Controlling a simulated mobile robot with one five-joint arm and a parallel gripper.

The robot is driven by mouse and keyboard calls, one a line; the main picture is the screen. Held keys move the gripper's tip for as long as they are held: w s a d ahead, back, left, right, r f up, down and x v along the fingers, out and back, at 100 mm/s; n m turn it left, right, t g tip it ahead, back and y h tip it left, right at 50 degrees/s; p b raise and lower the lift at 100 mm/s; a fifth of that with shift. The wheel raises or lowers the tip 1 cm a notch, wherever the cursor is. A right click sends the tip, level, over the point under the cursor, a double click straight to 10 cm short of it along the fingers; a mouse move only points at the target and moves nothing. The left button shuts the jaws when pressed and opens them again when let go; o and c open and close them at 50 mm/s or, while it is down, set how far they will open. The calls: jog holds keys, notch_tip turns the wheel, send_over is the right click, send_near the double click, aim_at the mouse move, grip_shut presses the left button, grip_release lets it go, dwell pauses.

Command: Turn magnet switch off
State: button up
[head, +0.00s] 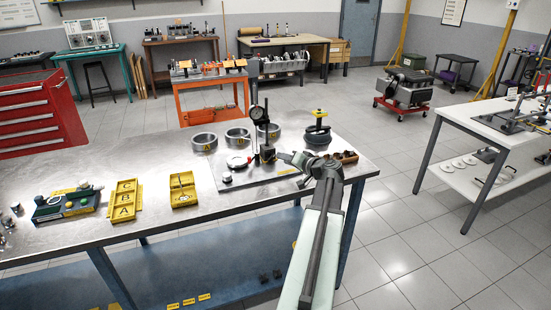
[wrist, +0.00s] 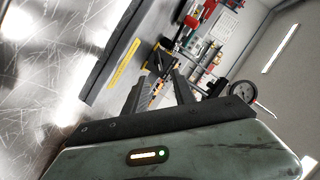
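The black dial indicator stand (head: 257,125) stands upright on the grey plate (head: 230,184) on the workbench. Its dark magnetic base (head: 267,154) sits on the plate; the switch is too small to make out in the head view. My gripper (head: 288,158) is just right of the base, low over the plate; I cannot tell whether it touches. In the wrist view my gripper (wrist: 160,76) shows two dark fingers apart, with nothing clearly held between them. A round dial (wrist: 243,91) shows right of the fingers. A dark and yellow object (wrist: 162,48) lies beyond the fingertips.
Metal rings (head: 204,142) stand behind the plate. A dark part with a yellow top (head: 318,128) and a brown block (head: 345,157) stand to the right. Yellow trays (head: 125,199) and a green fixture (head: 66,204) lie at left. The bench front is clear.

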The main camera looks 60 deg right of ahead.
aim_at(274, 156)
jog(key=b+x, duration=0.1)
jog(key=x, duration=0.4)
jog(key=shift+w+d+f, duration=0.1)
jog(key=shift+w+d, duration=0.05)
jog(key=shift+w, duration=0.2)
jog(key=shift+s, duration=0.1)
jog(key=c, duration=0.7)
